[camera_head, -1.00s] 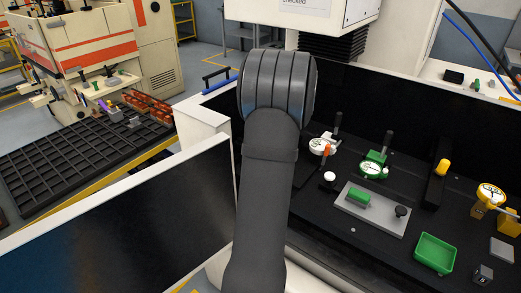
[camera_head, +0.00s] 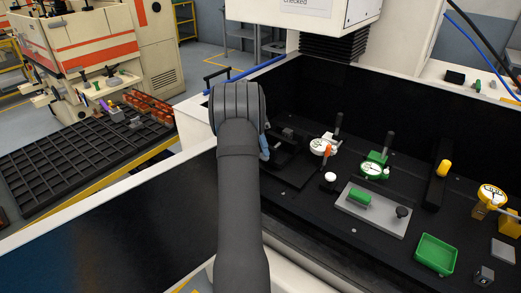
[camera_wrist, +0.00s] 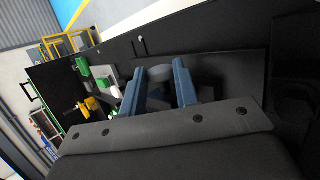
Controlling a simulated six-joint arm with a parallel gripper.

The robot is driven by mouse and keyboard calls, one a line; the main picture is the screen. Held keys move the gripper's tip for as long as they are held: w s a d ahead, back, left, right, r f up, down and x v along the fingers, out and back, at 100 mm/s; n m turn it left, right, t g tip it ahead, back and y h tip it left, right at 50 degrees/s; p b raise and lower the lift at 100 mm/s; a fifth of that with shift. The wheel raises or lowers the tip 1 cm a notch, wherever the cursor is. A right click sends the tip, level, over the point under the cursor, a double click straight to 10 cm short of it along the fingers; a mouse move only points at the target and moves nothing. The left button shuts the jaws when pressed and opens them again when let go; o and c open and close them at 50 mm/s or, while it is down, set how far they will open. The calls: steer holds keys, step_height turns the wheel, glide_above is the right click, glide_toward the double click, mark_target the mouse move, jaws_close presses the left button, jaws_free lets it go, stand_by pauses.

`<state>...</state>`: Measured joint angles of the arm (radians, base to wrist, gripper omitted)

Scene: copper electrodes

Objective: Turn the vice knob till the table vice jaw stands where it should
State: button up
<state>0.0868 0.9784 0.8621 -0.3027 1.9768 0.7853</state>
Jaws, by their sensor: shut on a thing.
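My gripper (camera_wrist: 158,70) shows two blue fingers in the wrist view, one on each side of a grey rounded knob (camera_wrist: 158,75), and is shut on it. In the head view, my arm hides most of the gripper; only a blue part of it (camera_head: 264,148) shows at the right of the wrist. The dark table vice (camera_head: 290,158) lies low just right of the gripper, with a small grey part (camera_head: 287,133) near its back. The vice is partly hidden by my arm, and the exact position of its jaw cannot be told.
A grey plate (camera_head: 370,222) with a green block and a green tray (camera_head: 436,253) lie farther right. White-topped walls (camera_head: 203,120) edge the black work area.

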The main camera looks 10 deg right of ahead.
steer(key=o, duration=0.9)
steer(key=shift+c, duration=0.5)
